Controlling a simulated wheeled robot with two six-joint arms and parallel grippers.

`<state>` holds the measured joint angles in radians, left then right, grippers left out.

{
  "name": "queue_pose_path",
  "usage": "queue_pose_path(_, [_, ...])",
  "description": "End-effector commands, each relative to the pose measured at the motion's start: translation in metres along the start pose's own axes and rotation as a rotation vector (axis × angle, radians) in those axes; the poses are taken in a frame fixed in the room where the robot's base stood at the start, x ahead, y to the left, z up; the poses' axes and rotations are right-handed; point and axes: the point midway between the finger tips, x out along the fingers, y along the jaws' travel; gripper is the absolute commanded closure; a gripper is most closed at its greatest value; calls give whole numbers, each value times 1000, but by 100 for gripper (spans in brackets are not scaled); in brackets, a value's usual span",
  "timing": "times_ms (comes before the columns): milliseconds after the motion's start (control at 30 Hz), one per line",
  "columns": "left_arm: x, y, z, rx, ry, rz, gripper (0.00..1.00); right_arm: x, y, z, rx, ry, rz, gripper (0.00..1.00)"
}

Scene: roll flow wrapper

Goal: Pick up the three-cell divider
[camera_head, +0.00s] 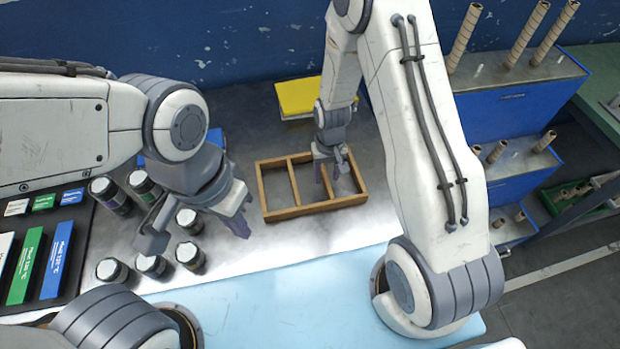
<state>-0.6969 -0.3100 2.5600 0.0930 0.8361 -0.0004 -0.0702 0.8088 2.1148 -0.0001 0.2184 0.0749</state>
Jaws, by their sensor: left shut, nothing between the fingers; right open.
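The three-cell divider (280,214) is a wooden frame with two inner walls, lying flat on the metal table. My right gripper (328,172) is over the right half of the divider, pointing down with its fingers open near the right inner wall. I cannot tell whether the fingers touch the wood. My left gripper (241,224) is shut and empty, to the left of the divider and apart from it in the picture.
Several dark jars with pale lids (189,221) stand left of the divider, near my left gripper. A yellow block (297,97) lies behind it. Blue and green boxes (57,258) sit in a dark tray at left. A blue stepped rack (515,115) with rolls stands at right.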

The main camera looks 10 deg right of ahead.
Motion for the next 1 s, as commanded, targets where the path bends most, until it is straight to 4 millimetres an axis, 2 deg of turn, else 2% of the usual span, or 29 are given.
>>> queue_pose_path(133, [-3, 0, 0, 0, 0, 0, 100, 14, 0, 0, 0, -1, 0, 50])
queue_pose_path(400, [-2, 0, 0, 0, 0, 0, 100, 16, 0, 0, -1, 1, 0, 50])
queue_pose_path(533, [-2, 0, 0, 0, 0, 0, 100, 16, 0, 0, -1, 1, 0, 100])
queue_pose_path(1000, [-1, 0, 0, 0, 0, 0, 100, 12, 0, 0, -1, 2, 0, 100])
